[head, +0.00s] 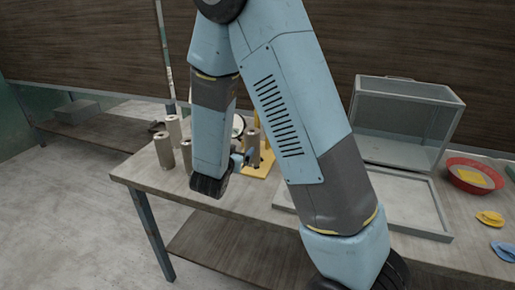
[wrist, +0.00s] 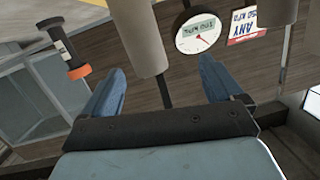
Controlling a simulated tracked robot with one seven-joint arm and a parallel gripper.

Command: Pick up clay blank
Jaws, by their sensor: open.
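Several grey-beige cylindrical clay blanks stand on the table in the head view, such as a clay blank (head: 163,150) at the table's left end. I cannot tell how far ahead the blank is. In the head view my gripper (head: 243,158) is partly hidden by my arm.
In the head view, a shallow tray (head: 432,236), a clear-sided box (head: 405,90) and a red bowl (head: 453,177) occupy the table's right side.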

